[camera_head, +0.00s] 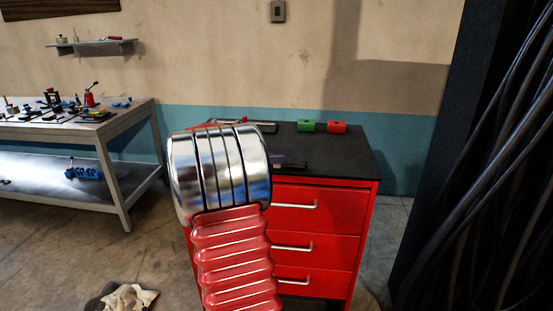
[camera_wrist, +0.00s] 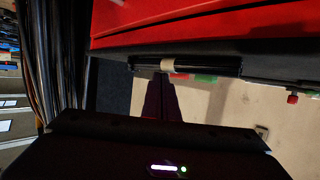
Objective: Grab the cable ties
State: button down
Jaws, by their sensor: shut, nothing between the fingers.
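A dark bundle with a tan band around it, which looks like the cable ties (camera_wrist: 205,66), lies along the edge of the black cabinet top in the wrist view. My gripper (camera_wrist: 161,77) is shut and empty, its dark fingers side by side with the tips close to the tan band. I cannot tell whether they touch the bundle. In the head view my silver and red arm covers most of the gripper. A small dark shape at the arm's right edge there is too small to name.
The red drawer cabinet (camera_head: 318,213) has a black top with a green block (camera_head: 306,126) and a red block (camera_head: 337,126) at the back. A workbench (camera_head: 140,112) with tools stands left. A dark rack with hanging cables (camera_head: 500,180) stands right. A crumpled cloth (camera_head: 130,297) lies on the floor.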

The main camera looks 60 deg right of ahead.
jog(key=shift+a+f, duration=0.15)
jog(key=shift+f, duration=0.55)
jog(key=shift+r, duration=0.85)
jog(key=shift+r, duration=0.15)
jog(key=w+a, duration=0.5)
jog(key=a, duration=0.5)
jog(key=shift+w+a+r, duration=0.15)
jog(key=shift+a+r, duration=0.05)
jog(key=shift+a, duration=0.1)
